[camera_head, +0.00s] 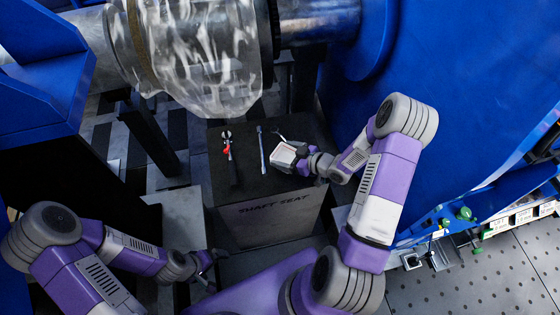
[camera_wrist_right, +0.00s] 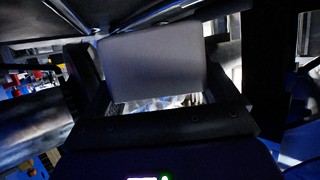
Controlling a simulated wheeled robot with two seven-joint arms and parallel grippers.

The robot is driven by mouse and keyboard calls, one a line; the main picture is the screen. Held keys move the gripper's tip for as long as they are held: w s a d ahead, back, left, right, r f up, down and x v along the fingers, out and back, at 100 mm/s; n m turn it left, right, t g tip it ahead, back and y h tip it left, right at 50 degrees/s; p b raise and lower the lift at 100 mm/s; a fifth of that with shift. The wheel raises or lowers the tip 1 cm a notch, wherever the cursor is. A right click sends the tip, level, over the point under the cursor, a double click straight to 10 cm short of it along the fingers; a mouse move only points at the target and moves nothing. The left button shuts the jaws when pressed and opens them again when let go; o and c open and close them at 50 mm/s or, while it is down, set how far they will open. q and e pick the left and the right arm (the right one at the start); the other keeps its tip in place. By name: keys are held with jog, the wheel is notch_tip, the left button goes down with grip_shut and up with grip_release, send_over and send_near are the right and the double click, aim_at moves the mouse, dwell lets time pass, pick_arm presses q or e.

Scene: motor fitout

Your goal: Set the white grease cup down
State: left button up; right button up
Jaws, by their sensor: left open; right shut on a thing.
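The white grease cup (camera_head: 284,155) is at my right gripper (camera_head: 284,147), at the right part of the dark top of the block marked SHAFT SEAT. My right gripper is shut on it. In the right wrist view the cup (camera_wrist_right: 152,62) shows as a plain pale face between the fingers. I cannot tell whether the cup touches the block's top. My left gripper (camera_head: 212,258) is open and empty, low at the front left of the block.
On the shaft seat block (camera_head: 270,212) lie a red-and-dark hand tool (camera_head: 228,150) and a slim wrench-like tool (camera_head: 262,148), left of the cup. A large plastic-wrapped shaft (camera_head: 195,55) hangs behind. Blue housing (camera_head: 465,90) stands at right.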

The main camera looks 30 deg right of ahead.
aim_at(285, 158)
jog(key=shift+f+b, duration=0.6)
jog(key=shift+f, duration=2.15)
jog(key=shift+f, duration=0.15)
jog(key=o, duration=0.8)
